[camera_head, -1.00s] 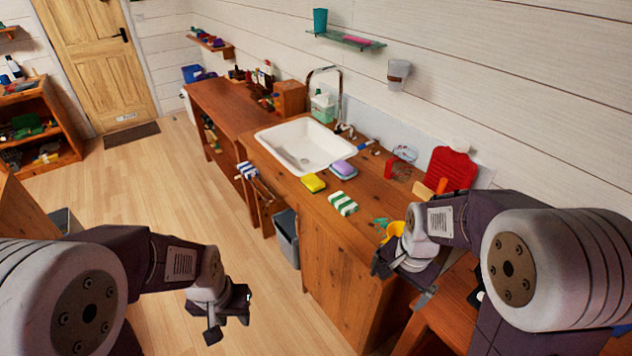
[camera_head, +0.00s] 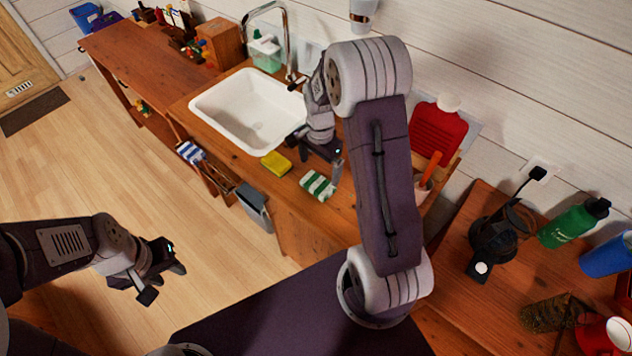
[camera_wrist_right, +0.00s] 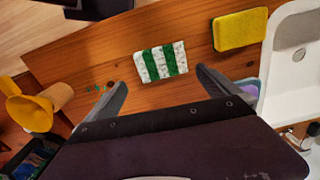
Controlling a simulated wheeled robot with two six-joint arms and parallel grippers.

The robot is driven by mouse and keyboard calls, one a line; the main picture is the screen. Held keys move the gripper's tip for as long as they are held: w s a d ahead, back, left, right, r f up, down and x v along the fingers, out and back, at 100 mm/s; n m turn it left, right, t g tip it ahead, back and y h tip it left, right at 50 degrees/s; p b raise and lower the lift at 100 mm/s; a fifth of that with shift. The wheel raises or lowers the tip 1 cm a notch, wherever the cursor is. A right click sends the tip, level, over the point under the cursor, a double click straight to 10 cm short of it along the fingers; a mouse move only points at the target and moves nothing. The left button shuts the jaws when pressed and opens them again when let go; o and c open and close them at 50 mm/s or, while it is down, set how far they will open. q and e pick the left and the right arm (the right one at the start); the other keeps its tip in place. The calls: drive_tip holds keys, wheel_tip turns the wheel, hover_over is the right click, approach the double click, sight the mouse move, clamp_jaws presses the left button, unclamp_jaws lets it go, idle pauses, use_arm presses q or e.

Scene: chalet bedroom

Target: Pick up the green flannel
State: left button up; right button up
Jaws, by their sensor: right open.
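The green flannel (camera_head: 318,185) is a folded cloth with green and white stripes, lying flat on the wooden counter in front of the sink. In the right wrist view the flannel (camera_wrist_right: 160,62) lies just beyond and between the two fingertips. My right gripper (camera_head: 318,158) is open and empty above the counter, close to the flannel and apart from it; its fingers also show in the wrist view (camera_wrist_right: 160,82). My left gripper (camera_head: 164,282) is open and empty over the floor at the left.
A yellow sponge (camera_head: 275,163) lies left of the flannel, near the white sink (camera_head: 247,110). A yellow cup-like thing (camera_wrist_right: 30,112) stands at the left in the wrist view. A red board (camera_head: 438,133) leans at the wall. A blue-striped cloth (camera_head: 190,152) hangs at the counter's front.

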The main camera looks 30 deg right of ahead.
sight(318, 182)
drive_tip(key=shift+w+f, duration=0.25)
drive_tip(key=shift+f, duration=0.35)
drive_tip(key=shift+w+f, duration=0.2)
drive_tip(key=shift+f, duration=0.4)
drive_tip(key=f, duration=0.2)
drive_tip(key=s+f, duration=0.1)
drive_tip(key=f, duration=0.1)
drive_tip(key=shift+a, duration=0.2)
drive_tip(key=shift+w+f, duration=0.3)
drive_tip(key=shift+f, duration=0.2)
drive_tip(key=shift+s+r, duration=0.1)
drive_tip(key=c, duration=1)
drive_tip(key=shift+r, duration=0.4)
drive_tip(key=r, duration=0.4)
drive_tip(key=shift+s+d, duration=0.3)
drive_tip(key=shift+d, duration=0.1)
drive_tip(key=s+d+r, duration=0.6)
drive_tip(key=s+d, duration=0.1)
drive_tip(key=s, duration=0.1)
drive_tip(key=shift+b, duration=0.3)
